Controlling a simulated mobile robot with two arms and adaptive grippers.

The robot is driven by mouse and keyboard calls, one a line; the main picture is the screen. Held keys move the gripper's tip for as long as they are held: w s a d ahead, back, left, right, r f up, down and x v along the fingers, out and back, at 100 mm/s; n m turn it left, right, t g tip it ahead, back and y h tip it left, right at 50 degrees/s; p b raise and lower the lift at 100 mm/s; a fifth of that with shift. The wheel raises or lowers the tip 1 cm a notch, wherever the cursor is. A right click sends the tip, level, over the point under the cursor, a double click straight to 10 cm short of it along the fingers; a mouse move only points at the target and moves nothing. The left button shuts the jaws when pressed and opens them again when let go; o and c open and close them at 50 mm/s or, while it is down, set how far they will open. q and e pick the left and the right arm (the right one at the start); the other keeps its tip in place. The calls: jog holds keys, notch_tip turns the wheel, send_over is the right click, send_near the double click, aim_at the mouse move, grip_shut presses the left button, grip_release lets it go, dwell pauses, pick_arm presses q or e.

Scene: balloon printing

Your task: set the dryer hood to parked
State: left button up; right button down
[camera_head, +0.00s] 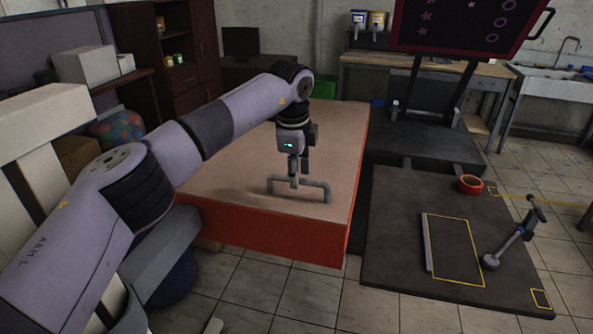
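The dryer hood appears to be the large box (275,238) with red-orange sides and a flat tan top, standing left of the dark print bed. A grey U-shaped bar handle (318,187) rises from its top near the front edge. My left gripper (293,181) points down at the handle's left part, its fingertips at or touching the bar. I cannot tell whether the fingers are closed around it. My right gripper is out of view.
The dark bed (395,230) at right carries a red tape roll (470,184), a yellow-outlined rectangle and a squeegee-like tool (512,240). A raised dark-red screen frame (470,20) with stars and circles stands behind. Tiled floor (260,290) is clear in front.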

pick_arm(q)
notch_tip(320, 180, up, 12)
jog(key=s, duration=0.2)
jog(key=shift+s+a+f, duration=0.15)
jog(key=shift+a, duration=0.1)
